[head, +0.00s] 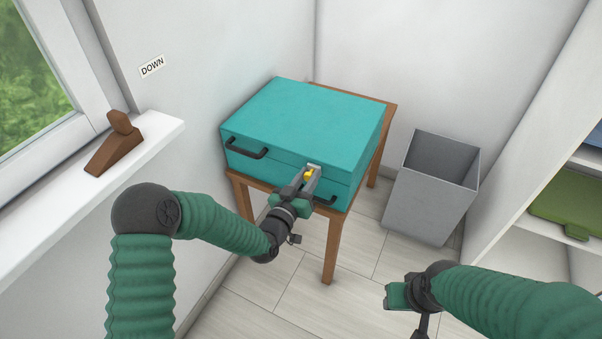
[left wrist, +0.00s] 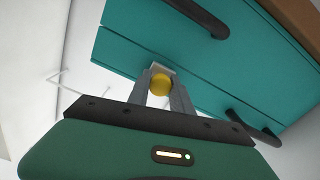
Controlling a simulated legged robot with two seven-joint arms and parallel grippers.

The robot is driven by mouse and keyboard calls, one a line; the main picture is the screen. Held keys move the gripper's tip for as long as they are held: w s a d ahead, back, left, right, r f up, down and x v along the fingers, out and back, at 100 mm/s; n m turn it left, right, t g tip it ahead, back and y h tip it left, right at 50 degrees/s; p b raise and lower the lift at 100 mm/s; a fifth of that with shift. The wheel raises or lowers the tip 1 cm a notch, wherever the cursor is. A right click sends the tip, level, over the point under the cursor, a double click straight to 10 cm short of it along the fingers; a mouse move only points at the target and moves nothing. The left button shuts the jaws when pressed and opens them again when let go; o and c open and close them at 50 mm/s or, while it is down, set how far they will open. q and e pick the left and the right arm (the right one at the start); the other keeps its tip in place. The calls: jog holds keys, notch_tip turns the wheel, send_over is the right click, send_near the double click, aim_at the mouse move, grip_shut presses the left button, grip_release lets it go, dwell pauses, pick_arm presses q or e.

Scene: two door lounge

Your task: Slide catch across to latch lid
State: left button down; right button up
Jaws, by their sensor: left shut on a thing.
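A teal case (head: 310,115) with its lid down sits on a small wooden table. The catch is a yellow knob (head: 309,173) on a pale plate at the case's front. My left gripper (head: 308,177) reaches the front of the case and is shut on the yellow knob, which also shows between the fingers in the left wrist view (left wrist: 161,84). Whether the catch is across the lid seam is hard to tell, as the fingers hide part of it. My right gripper (head: 398,296) is low at the right, away from the case; its fingers are not clear.
Black handles (head: 245,147) stick out from the case's front on both sides of the catch. A grey bin (head: 430,190) stands right of the table (head: 333,250). A brown wedge (head: 115,145) lies on the window sill at left. Shelves are at far right.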

pick_arm(q)
jog(key=c, duration=1.3)
grip_release()
jog(key=shift+s+d, duration=0.1)
jog(key=shift+d, duration=0.05)
jog(key=shift+c, duration=0.2)
jog(key=shift+o, duration=1)
jog(key=p+v, duration=0.3)
jog(key=v, duration=1.3)
jog(key=shift+s, duration=0.35)
jog(key=shift+f, duration=0.15)
